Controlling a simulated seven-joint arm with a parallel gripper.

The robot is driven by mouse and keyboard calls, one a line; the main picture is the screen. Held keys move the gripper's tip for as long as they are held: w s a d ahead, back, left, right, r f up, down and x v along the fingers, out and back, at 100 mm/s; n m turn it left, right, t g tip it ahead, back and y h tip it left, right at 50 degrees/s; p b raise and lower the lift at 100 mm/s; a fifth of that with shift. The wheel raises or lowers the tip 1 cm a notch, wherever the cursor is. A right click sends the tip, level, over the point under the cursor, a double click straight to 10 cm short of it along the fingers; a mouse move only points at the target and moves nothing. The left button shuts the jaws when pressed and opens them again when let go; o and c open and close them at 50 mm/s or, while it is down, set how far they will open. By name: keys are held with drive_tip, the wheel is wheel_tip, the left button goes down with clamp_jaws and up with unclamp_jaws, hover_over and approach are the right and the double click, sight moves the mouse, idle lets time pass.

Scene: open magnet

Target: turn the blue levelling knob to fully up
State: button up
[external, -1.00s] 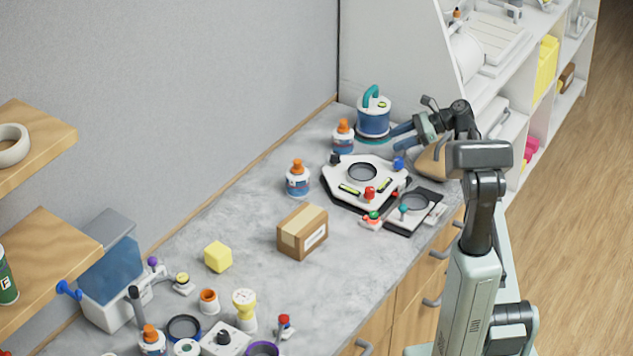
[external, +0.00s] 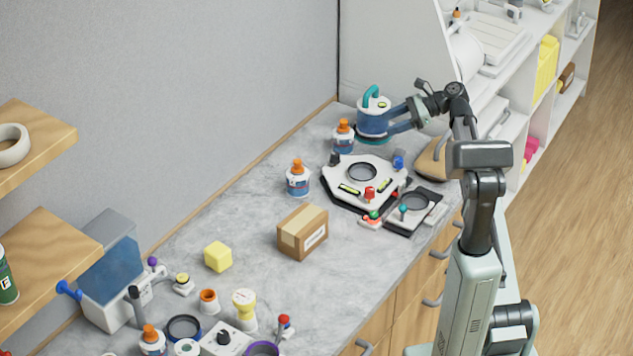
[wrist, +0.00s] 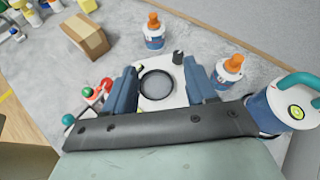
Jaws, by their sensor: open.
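The blue levelling knob (external: 398,161) sits on the right back corner of a white levelling plate (external: 378,172). The plate has a round opening, spirit vials, a red knob (external: 369,192) and a black knob (external: 335,159). My gripper (external: 387,121) is open and empty above the back of the plate, near the blue-and-white canister, its fingers pointing left. In the wrist view the gripper (wrist: 158,68) is open with the plate (wrist: 170,92) seen between and beyond the fingers. The blue knob is not visible in that view.
A blue-and-white canister (external: 373,119) with a teal handle stands close behind the fingers. Orange-capped bottles (external: 298,180) stand left of the plate. A dark plate with a ring (external: 414,205) lies in front right. A cardboard box (external: 303,232) is nearer; bare counter lies around it.

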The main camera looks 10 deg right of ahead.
wheel_tip(320, 180, up, 2)
drive_tip(key=h, duration=0.1)
drive_tip(key=m+g+h, duration=0.1)
drive_tip(key=m+h, duration=0.1)
drive_tip(key=h, duration=0.6)
approach(400, 159)
drive_tip(key=x, duration=0.9)
drive_tip(key=shift+r, duration=0.1)
drive_tip(key=shift+n, duration=0.3)
clamp_jaws()
